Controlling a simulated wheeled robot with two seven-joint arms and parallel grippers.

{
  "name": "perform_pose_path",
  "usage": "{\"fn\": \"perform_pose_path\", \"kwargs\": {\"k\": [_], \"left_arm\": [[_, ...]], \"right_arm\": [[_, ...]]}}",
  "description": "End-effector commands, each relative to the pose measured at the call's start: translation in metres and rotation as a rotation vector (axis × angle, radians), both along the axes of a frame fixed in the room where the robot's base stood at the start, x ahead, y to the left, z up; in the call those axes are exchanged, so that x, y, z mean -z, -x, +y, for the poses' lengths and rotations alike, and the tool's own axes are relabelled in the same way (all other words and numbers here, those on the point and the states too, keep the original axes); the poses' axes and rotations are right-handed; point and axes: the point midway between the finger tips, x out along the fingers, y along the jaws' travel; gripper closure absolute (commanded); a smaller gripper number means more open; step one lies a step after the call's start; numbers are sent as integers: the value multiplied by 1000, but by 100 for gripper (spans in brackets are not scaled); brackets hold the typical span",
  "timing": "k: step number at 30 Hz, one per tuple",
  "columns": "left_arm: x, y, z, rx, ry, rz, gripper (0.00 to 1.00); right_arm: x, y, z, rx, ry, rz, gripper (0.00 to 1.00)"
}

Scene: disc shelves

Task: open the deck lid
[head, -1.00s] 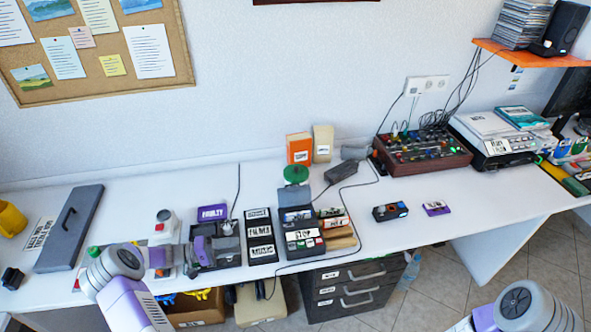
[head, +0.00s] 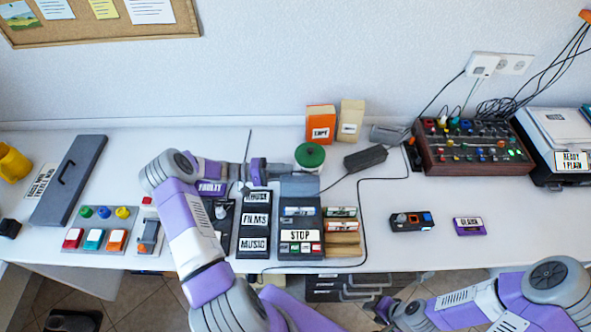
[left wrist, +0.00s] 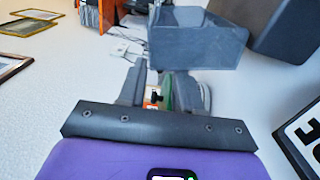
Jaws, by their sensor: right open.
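The deck (head: 301,255) is a dark grey unit with a STOP label, on the desk at the middle of the head view. Its plain grey lid (head: 300,187) is at the back end; its exact angle is hard to tell. My left gripper (head: 288,169) is just behind and above the lid, pointing right. In the left wrist view its fingers (left wrist: 160,88) stand apart, with a gap between them. A grey block (left wrist: 198,40), probably the lid, is close beyond the fingertips; contact is unclear. My right gripper (head: 386,308) is low, off the desk's front edge, and open.
A FILMS and MUSIC rack (head: 254,219) stands left of the deck. A green round-topped object (head: 310,156) and an orange box (head: 321,123) are behind it. A black adapter (head: 366,157) and cable lie right. Desk space beyond the purple cassette (head: 469,226) is clear.

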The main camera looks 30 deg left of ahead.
Motion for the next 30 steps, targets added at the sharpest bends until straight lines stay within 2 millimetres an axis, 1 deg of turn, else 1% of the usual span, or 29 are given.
{"fn": "perform_pose_path", "kwargs": {"k": [1,6,10,16,17,18,23,24,30], "left_arm": [[0,-4,-8,3,3,1,66],[0,-13,-23,2,1,1,66],[0,-16,-27,-1,0,1,66],[0,-16,-27,-1,0,1,66],[0,-16,-27,-1,0,1,68],[0,-16,-27,-1,0,1,74],[0,-16,-27,-1,0,1,98],[1,-16,-27,-1,0,1,100],[2,-16,-27,-1,-2,3,100]], "right_arm": [[0,0,0,0,0,-1,57],[1,-1,0,0,0,-1,57],[1,-1,0,0,0,-1,57],[1,-1,0,1,0,-2,57],[1,-1,0,0,0,-1,57],[1,-1,0,0,0,-1,57],[1,-1,0,0,0,-1,57],[1,-1,0,0,0,-1,57],[1,-1,0,0,0,-1,57]]}}
